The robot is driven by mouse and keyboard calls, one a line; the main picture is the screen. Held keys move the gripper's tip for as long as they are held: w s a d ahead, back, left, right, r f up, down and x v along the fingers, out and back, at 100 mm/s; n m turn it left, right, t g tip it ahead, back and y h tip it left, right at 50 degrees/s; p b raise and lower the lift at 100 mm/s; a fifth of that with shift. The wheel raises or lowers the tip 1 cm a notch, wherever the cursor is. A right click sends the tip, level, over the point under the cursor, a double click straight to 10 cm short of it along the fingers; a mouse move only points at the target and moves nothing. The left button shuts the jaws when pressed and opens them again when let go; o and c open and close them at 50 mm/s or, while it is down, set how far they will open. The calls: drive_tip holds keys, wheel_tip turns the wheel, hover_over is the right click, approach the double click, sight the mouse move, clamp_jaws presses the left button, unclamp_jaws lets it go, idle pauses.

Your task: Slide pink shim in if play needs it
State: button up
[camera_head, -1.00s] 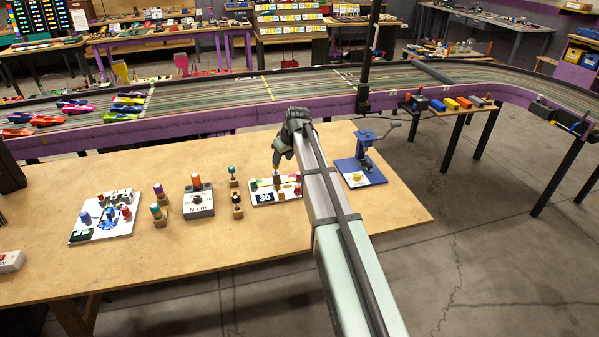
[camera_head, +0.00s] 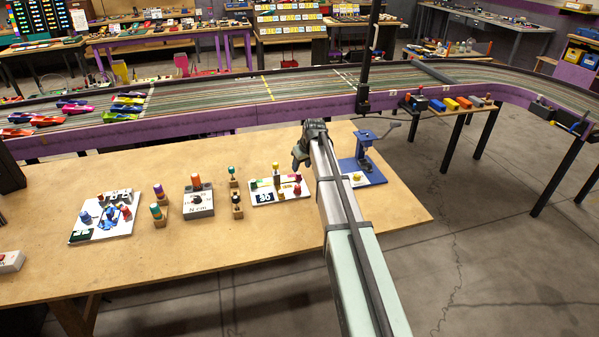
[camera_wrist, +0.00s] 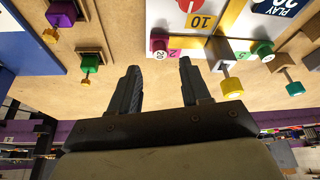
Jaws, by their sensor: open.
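The play-gauge board (camera_head: 262,200) lies on the table, white with a dark number display and coloured pegs. In the wrist view its magenta-pink knob (camera_wrist: 159,46), which looks like the pink shim, is at the board's edge, beside labels. A green knob (camera_wrist: 262,50) and a yellow-capped post (camera_wrist: 232,88) stand on the same board. My gripper (camera_head: 301,160) is above the table, between the board and the blue press. In the wrist view my gripper (camera_wrist: 157,82) is open with nothing between its fingers. I cannot tell how deep the pink piece sits.
The blue press (camera_head: 366,172) stands to the right. Wood-based knobs (camera_head: 236,205), a grey dial box (camera_head: 198,203) and another white board (camera_head: 105,220) are to the left. A purple-sided track (camera_head: 200,123) runs behind.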

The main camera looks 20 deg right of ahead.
sight(299, 173)
drive_tip(key=shift+x, duration=2.45)
clamp_jaws()
